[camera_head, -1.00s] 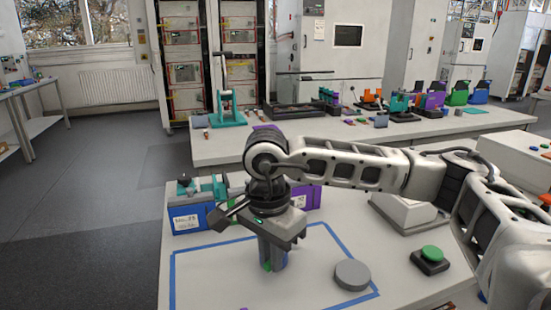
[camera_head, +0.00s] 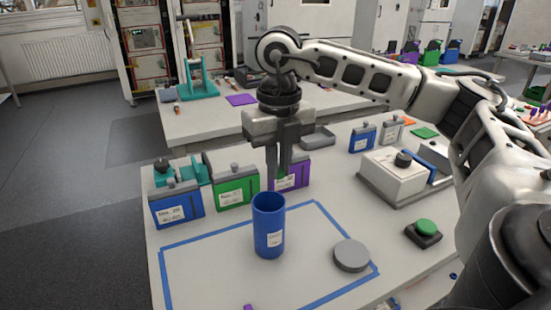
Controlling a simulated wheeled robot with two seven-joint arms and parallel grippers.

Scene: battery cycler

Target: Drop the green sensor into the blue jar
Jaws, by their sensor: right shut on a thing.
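The blue jar (camera_head: 269,228) stands upright and uncovered on the near table, inside a blue tape outline. It has a white label on its front. My right gripper (camera_head: 280,180) points down, with its fingertips just above and behind the jar's rim in the picture. It is shut on the green sensor, which I can hardly make out between the dark fingers. A grey round lid (camera_head: 351,256) lies flat on the table right of the jar. My left gripper is not in view.
Blue (camera_head: 177,207), green (camera_head: 233,188) and purple (camera_head: 293,174) boxes stand behind the tape outline. A green push button (camera_head: 427,228) and a white device (camera_head: 392,177) are at the right. The table left of the jar is clear.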

